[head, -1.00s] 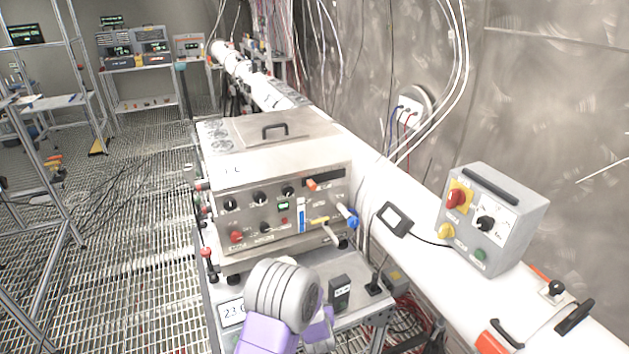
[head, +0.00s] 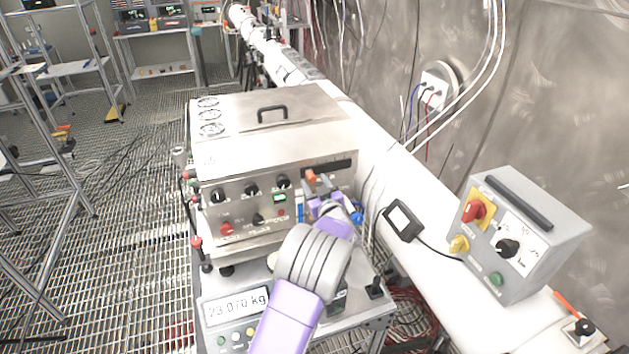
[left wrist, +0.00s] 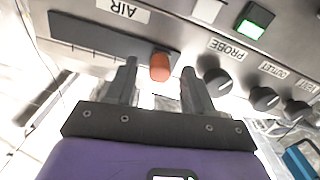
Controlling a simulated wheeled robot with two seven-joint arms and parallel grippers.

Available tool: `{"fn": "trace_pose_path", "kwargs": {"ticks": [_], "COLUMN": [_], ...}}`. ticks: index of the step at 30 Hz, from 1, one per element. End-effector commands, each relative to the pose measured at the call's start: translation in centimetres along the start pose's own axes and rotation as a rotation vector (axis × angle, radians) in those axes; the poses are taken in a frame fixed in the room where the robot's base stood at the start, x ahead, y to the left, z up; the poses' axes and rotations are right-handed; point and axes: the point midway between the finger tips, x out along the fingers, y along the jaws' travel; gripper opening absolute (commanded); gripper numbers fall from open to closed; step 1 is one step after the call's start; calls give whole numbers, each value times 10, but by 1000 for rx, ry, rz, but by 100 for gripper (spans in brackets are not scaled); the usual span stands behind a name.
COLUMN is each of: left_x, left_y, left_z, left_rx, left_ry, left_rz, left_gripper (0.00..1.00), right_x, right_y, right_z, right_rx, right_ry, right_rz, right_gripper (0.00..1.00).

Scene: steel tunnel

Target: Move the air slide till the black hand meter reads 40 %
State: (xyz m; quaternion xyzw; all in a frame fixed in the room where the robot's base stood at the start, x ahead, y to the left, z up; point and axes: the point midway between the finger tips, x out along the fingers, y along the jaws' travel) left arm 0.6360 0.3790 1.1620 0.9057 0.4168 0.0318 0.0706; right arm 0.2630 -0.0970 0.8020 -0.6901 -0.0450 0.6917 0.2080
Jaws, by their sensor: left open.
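The air slide is a dark slot (head: 332,166) in the upper right of the steel unit's front, with an orange knob (head: 311,176) at its left end. In the left wrist view the slot (left wrist: 100,32) is under an upside-down AIR label, and the orange knob (left wrist: 160,67) stands at its right end. My left gripper (left wrist: 158,88) is open, its fingers on either side of the knob, with gaps showing. It also shows in the head view (head: 326,203), just below the slot. The black hand meter (head: 338,301) on the lower shelf is mostly hidden by my left arm; its reading is not visible.
The steel unit (head: 270,145) has several black knobs and a lit green button (head: 280,198). A black-framed display (head: 403,220) and a grey switch box (head: 520,235) are on the white pipe at right. A scale display (head: 236,309) reads about 23.070 kg.

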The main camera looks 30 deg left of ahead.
Motion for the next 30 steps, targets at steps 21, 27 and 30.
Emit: {"fn": "trace_pose_path", "kwargs": {"ticks": [21, 27, 30], "left_x": [17, 17, 17], "left_y": [0, 0, 0], "left_z": [0, 0, 0], "left_rx": [0, 0, 0], "left_ry": [-1, -1, -1], "left_rz": [1, 1, 1], "left_gripper": [16, 0, 0], "right_x": [-1, -1, -1], "right_y": [0, 0, 0], "right_z": [0, 0, 0], "right_rx": [0, 0, 0], "right_ry": [0, 0, 0], "right_rz": [0, 0, 0], "right_gripper": [0, 0, 0]}}
